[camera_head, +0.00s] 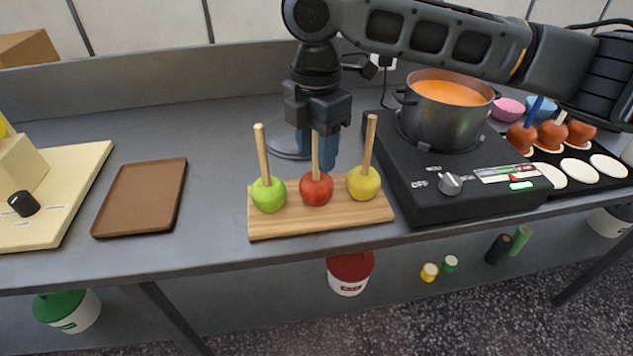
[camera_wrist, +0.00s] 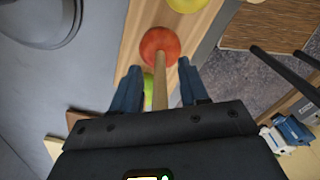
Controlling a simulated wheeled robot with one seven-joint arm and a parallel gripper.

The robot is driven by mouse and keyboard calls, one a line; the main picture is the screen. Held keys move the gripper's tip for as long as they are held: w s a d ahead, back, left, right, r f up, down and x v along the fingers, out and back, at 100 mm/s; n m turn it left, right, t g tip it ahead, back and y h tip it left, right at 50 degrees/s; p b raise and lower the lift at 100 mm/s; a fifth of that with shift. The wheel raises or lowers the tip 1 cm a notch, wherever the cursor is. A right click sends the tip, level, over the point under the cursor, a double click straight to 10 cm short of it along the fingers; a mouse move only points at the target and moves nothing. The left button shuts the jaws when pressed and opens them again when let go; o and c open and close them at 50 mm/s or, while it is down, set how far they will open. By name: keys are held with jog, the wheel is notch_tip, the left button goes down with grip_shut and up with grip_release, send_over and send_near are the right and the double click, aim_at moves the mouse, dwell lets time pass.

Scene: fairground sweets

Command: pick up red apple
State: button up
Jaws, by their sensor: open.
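The red apple (camera_head: 316,188) on an upright wooden stick stands on a wooden board (camera_head: 320,226), between a green apple (camera_head: 268,195) on the left and a yellow apple (camera_head: 363,183) on the right. My gripper (camera_head: 319,150) points down just above the red apple, its blue fingers near the stick. In the wrist view, the open fingers (camera_wrist: 156,85) have the stick (camera_wrist: 160,80) between them, with a gap on each side. The red apple (camera_wrist: 159,45) shows just beyond the fingertips. The green apple (camera_wrist: 148,86) is partly hidden by the fingers.
A black hot plate (camera_head: 470,195) carrying a pot (camera_head: 440,118) of orange liquid stands right of the board. Caramel-coloured apples (camera_head: 551,135) sit on a black tray farther right. A brown tray (camera_head: 140,198) lies at left. The counter between the brown tray and board is clear.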

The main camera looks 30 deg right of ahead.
jog(key=shift+c, duration=0.3)
grip_shut()
